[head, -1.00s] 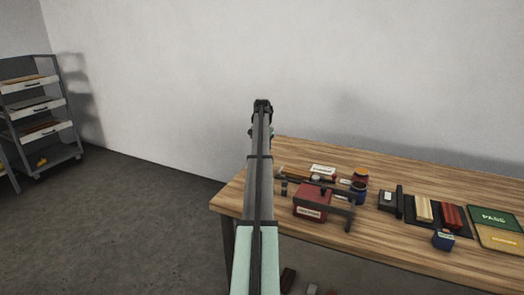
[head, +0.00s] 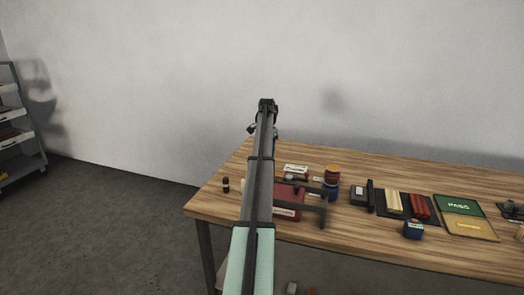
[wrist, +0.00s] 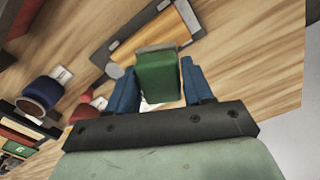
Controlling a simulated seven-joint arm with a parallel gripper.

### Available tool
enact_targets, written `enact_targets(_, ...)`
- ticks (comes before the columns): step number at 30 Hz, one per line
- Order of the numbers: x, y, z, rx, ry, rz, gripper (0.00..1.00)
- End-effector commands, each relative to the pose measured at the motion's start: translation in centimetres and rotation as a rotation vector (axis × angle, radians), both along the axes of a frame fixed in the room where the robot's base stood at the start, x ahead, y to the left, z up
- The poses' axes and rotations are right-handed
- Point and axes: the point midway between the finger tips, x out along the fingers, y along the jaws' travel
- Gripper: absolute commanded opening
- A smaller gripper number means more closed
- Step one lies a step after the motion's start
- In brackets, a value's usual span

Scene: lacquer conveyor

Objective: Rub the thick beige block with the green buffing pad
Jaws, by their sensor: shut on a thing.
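My gripper (head: 265,106) is raised above the back left of the table in the head view, too small there to show its jaws. In the wrist view its blue fingers (wrist: 160,88) are shut on the green buffing pad (wrist: 158,76), with the pad sticking out past them. The pad is clear of the wooden table below. Beige pieces (head: 394,203) lie side by side on a dark mat on the table, right of my arm and away from my gripper. I cannot tell which is the thick one.
Red pieces (head: 419,206) lie beside the beige ones. A blue jar (head: 413,230) stands in front. A red box (head: 288,198) is partly behind my arm. In the wrist view a dark-edged tray (wrist: 145,37) lies beneath the pad.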

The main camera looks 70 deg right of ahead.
Motion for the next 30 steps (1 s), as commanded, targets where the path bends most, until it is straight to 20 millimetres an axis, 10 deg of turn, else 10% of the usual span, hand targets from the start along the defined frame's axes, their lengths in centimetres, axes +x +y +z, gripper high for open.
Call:
enact_targets(18,-0.02,0.33,0.04,0.011,-0.003,-0.840,0.27)
enact_targets(30,-0.03,0.36,-0.14,0.011,-0.003,-1.066,0.27)
